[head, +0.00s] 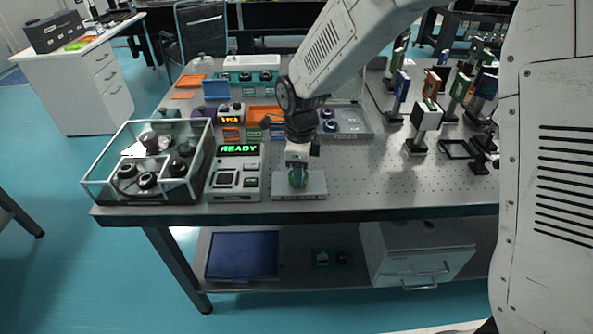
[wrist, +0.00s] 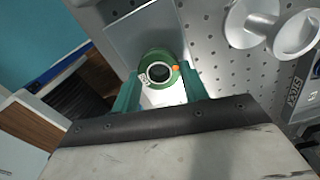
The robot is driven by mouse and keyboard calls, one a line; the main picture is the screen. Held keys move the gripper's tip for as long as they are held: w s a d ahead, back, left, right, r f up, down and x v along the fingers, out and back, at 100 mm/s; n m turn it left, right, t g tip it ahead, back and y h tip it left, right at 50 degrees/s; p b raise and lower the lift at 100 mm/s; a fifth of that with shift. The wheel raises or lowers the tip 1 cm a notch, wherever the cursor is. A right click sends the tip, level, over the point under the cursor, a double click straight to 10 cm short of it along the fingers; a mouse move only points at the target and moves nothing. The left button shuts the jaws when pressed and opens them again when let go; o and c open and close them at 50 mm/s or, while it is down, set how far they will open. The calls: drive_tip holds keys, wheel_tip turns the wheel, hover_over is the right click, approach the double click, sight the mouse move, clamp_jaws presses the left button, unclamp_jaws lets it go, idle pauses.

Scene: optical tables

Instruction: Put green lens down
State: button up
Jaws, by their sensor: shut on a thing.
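The green lens (head: 298,178) is a short green cylinder at the front edge of the optical table, under my wrist in the head view. In the wrist view the lens (wrist: 159,54) shows as a green ring with a dark centre and a small orange mark. My gripper (wrist: 159,78) is shut on it, with one green finger on each side. In the head view my gripper (head: 298,165) is low over a pale grey plate (head: 315,187). The lens is at or just above this plate; I cannot tell whether it touches.
Left of the plate stands a device reading READY (head: 238,149), then a glass-walled case (head: 100,183) with dark round parts. A clear tray (head: 352,130) lies behind. Several optics on posts (head: 426,116) stand at the right. Perforated tabletop (head: 385,180) right of the plate is clear.

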drive_tip(key=shift+f, duration=0.2)
drive_tip(key=o, duration=1)
